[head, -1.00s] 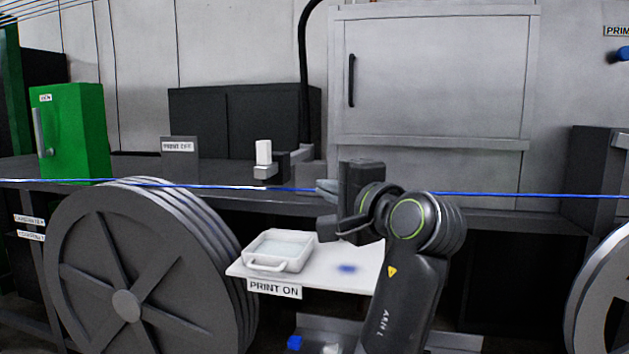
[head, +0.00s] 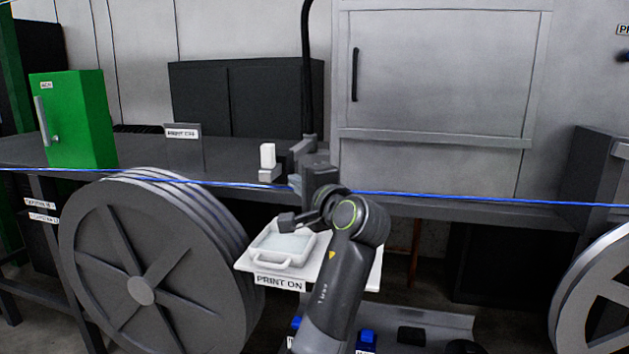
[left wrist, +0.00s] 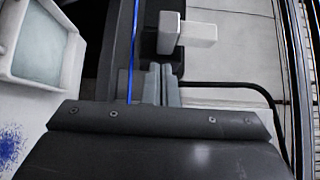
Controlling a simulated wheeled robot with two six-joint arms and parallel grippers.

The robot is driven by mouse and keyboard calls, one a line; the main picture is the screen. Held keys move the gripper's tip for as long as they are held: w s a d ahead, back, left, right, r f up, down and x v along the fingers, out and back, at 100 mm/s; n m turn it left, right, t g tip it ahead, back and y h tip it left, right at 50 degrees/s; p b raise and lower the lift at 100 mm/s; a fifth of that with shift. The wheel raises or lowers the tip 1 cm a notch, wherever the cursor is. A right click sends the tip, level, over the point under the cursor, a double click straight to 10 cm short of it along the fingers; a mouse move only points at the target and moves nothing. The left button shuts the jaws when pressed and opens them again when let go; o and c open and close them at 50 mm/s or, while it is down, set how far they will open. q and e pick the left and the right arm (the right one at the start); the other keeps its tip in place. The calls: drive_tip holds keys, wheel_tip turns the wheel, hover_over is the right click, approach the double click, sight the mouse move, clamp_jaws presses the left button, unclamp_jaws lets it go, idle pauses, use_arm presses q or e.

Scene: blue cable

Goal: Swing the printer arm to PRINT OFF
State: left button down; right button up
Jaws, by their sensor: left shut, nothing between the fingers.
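The same white head shows at the top of the left wrist view (left wrist: 185,33). My left gripper (head: 296,184) is just right of and below it in the head view, with a visible gap in the wrist view. Its fingers (left wrist: 156,86) are together and empty. The PRINT OFF sign (head: 183,132) stands on the bench to the left. The PRINT ON sign (head: 280,283) is on the white shelf below. My right gripper is out of view.
A blue cable (head: 450,198) runs across the scene and passes close by my left fingers. A white tray (head: 284,263) sits on the shelf. A large grey reel (head: 140,290) and a green box (head: 75,120) are at left. The bench between PRINT OFF and the printer head is clear.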

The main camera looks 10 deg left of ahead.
sight(275, 176)
use_arm(q)
drive_tip(key=a, duration=0.2)
drive_tip(key=shift+s+a+r, duration=0.1)
drive_tip(key=shift+s+a, duration=0.05)
drive_tip(key=shift+a, duration=0.2)
drive_tip(key=shift+a+p, duration=0.2)
drive_tip(key=shift+p, duration=0.2)
